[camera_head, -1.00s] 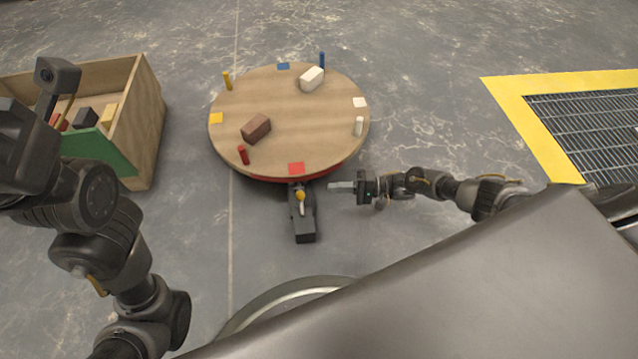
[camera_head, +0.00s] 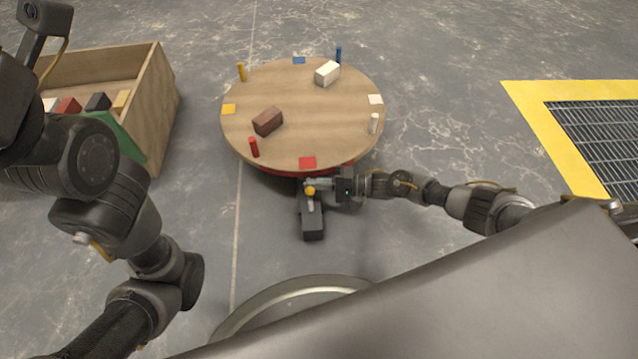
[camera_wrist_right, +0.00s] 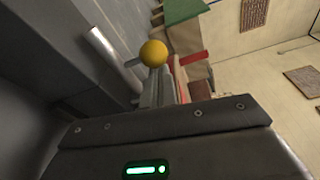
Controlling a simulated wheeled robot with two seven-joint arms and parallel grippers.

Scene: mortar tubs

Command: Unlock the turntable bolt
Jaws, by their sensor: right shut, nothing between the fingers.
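The round wooden turntable (camera_head: 305,115) stands at the centre of the head view. At its front edge is the dark bolt housing (camera_head: 312,222) with a yellow knob (camera_head: 310,191) on a pale lever. My right gripper (camera_head: 322,184) is shut and empty, its fingertips beside the knob. In the right wrist view the yellow knob (camera_wrist_right: 154,53) shows just beyond the fingers (camera_wrist_right: 160,88); I cannot tell whether they touch. My left arm is at the left of the head view; its fingers are not visible.
The turntable carries a brown block (camera_head: 267,121), a white block (camera_head: 327,73), coloured pegs and coloured patches. A wooden crate (camera_head: 160,100) with several blocks stands at left. A yellow-framed floor grate (camera_head: 600,135) lies at right. Floor between turntable and grate is clear.

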